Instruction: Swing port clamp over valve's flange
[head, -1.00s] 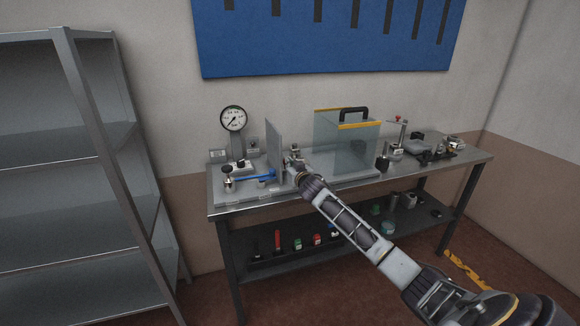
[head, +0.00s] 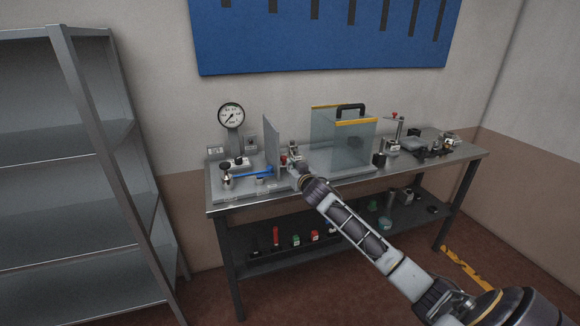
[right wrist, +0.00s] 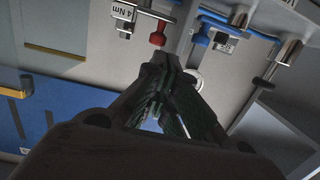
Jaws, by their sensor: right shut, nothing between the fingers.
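My right gripper (head: 291,168) is at the workbench, right of an upright grey plate (head: 272,143). In the right wrist view its fingers (right wrist: 166,60) are closed together with nothing between them. A red-tipped part (right wrist: 158,37), which may be the clamp's handle, is just beyond the fingertips; I cannot tell if they touch. A small red part also shows beside the gripper in the head view (head: 284,159). A pale round ring (right wrist: 194,80) sits right of the fingers. The port clamp and valve flange are too small and partly covered to tell apart. My left gripper is out of view.
More fittings stand at the bench's right end. A metal shelf unit (head: 70,150) is at far left.

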